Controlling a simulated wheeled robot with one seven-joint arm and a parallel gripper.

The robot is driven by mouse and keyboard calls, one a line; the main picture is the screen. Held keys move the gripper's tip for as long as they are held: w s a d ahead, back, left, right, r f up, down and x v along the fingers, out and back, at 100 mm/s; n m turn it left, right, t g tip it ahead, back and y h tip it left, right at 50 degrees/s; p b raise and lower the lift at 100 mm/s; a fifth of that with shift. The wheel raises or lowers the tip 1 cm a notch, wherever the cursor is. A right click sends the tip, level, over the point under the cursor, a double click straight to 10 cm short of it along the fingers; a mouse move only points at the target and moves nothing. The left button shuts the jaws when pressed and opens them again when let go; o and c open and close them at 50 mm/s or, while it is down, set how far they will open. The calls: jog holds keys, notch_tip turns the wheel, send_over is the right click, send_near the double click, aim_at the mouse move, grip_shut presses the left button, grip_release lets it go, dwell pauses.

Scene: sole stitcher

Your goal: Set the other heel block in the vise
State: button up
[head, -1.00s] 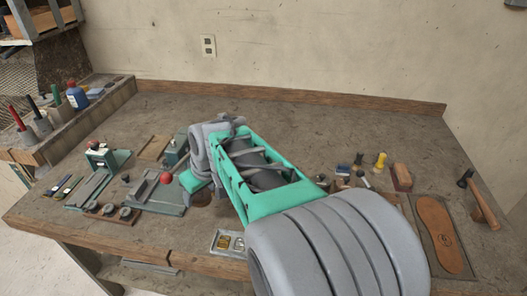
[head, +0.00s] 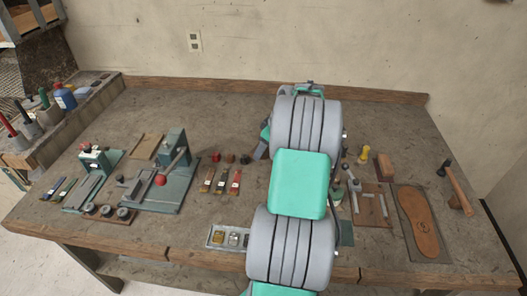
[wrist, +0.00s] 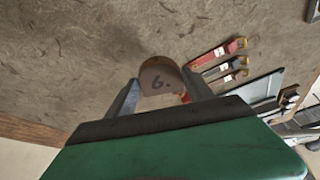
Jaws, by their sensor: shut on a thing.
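My gripper (wrist: 161,92) is shut on a brown heel block (wrist: 160,76) marked "6." in the wrist view. The block sits between the two grey fingertips with its rounded edge outward, over the grey bench top. A green bench fixture with a red ball-ended lever (head: 160,180) stands left of centre. It looks like the vise, with a grey upright piece on its base; whether anything is in its jaws is too small to tell.
Several flat tools (head: 221,181) lie right of the fixture, with small dark and red blocks (head: 230,158) behind them. A metal tray (head: 229,238) is at the front edge. A brown sole (head: 419,222) and a hammer (head: 457,190) lie at the right.

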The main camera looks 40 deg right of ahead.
aim_at(264, 162)
jog(key=f, duration=0.1)
jog(key=w+d+f, duration=0.2)
jog(key=shift+f+p, duration=0.15)
jog(key=shift+p, duration=0.15)
notch_tip(264, 162, down, 3)
jog(key=shift+w+d+f+p, duration=0.1)
jog(key=shift+w+p, duration=0.05)
jog(key=shift+p, duration=0.65)
jog(key=shift+f+b, duration=0.2)
jog(key=shift+b, duration=0.1)
jog(key=o, duration=1.4)
jog(key=shift+r, duration=0.15)
